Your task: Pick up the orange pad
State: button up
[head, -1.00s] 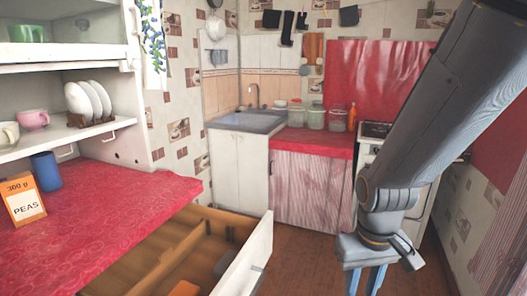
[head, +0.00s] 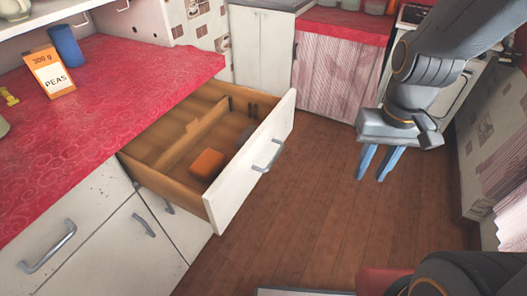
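The orange pad (head: 207,165) lies inside the open wooden drawer (head: 166,188), in the compartment nearest the drawer's white front. A dark grey object (head: 247,134) lies in the same compartment, further back. My gripper (head: 375,178) hangs in the air over the floor, to the right of the drawer and well apart from it. Its two blue fingers point down, with a gap between them and nothing held.
The red counter (head: 120,85) carries an orange PEAS box (head: 50,73) and a blue cup (head: 66,46). The drawer front (head: 255,160) juts over the brown floor (head: 310,190). Open floor lies between drawer and gripper. A white stove (head: 440,88) stands behind my arm.

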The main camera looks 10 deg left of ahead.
aim_at(206, 165)
jog(key=k, duration=0.45)
jog(key=u, duration=0.55)
jog(key=i, duration=0.3)
jog(key=u, duration=0.7)
jog(key=k, duration=0.5)
jog(key=z, duration=1.25)
jog(key=i, duration=0.75)
jog(key=u, duration=1.6)
